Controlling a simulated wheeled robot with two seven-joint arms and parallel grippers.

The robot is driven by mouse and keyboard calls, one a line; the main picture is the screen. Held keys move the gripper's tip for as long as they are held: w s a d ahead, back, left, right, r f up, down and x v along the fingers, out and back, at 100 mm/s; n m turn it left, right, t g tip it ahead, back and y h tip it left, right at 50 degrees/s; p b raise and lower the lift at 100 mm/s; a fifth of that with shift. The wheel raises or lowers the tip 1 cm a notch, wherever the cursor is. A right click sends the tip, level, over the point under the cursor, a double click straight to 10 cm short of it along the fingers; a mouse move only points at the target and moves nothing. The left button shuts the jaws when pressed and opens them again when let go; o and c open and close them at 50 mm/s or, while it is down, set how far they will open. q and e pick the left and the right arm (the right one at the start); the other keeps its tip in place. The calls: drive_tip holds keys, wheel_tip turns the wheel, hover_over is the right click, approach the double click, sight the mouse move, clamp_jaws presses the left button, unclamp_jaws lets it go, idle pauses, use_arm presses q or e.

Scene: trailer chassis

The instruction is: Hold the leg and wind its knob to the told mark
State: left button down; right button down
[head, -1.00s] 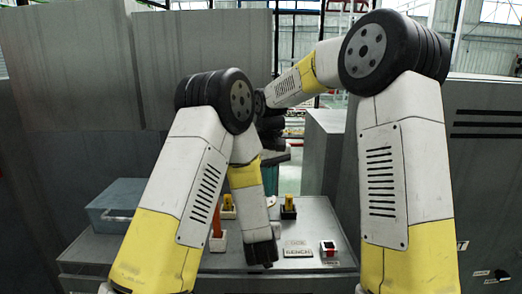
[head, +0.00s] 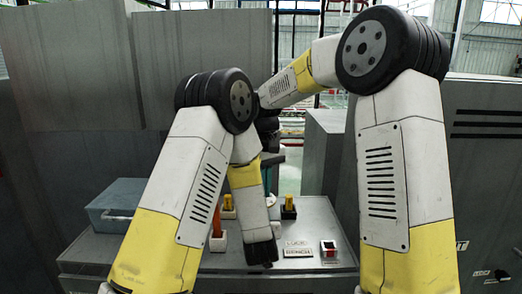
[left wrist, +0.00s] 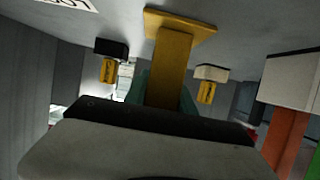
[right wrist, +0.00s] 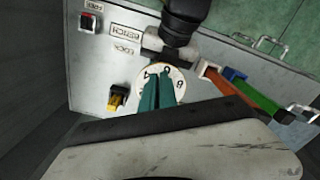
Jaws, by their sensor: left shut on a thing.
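The leg (left wrist: 171,60), a yellow post with a flat plate, stands in the middle of the left wrist view. The teal fingers of my left gripper (left wrist: 165,92) lie on both sides of it, shut on it. In the head view my left forearm hides them. A white dial (right wrist: 178,78) with black numbers, 4, 6 and 8 among them, shows in the right wrist view. My right gripper (right wrist: 159,76) has its teal fingers close together over the dial. They cover its middle, so the knob and any grip on it are hidden. The right gripper also shows in the head view (head: 271,180).
A red button box (head: 328,248) and engraved label plates (head: 298,252) lie on the grey bench. Yellow pegs stand in a black block (head: 288,213) and a white block (head: 228,212). An orange bar (head: 217,222) stands nearby. A blue-grey bin (head: 112,205) is at left.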

drive_tip(key=shift+a, duration=0.45)
drive_tip(key=shift+s, duration=0.1)
drive_tip(key=shift+s, duration=0.25)
wheel_tip(320, 180, up, 6)
drive_tip(key=shift+d, duration=0.15)
idle(0.5)
drive_tip(key=shift+w+d+f, duration=0.3)
drive_tip(key=shift+d+f, duration=0.1)
drive_tip(key=shift+f, duration=0.6)
drive_tip(key=shift+w+d+f, duration=0.25)
drive_tip(key=shift+d+f, duration=0.1)
drive_tip(key=shift+f, duration=0.6)
drive_tip(key=shift+w+d+f, duration=0.3)
drive_tip(key=shift+d+f, duration=0.1)
drive_tip(key=shift+f, duration=0.6)
drive_tip(key=shift+w+a, duration=0.1)
drive_tip(key=shift+a, duration=0.05)
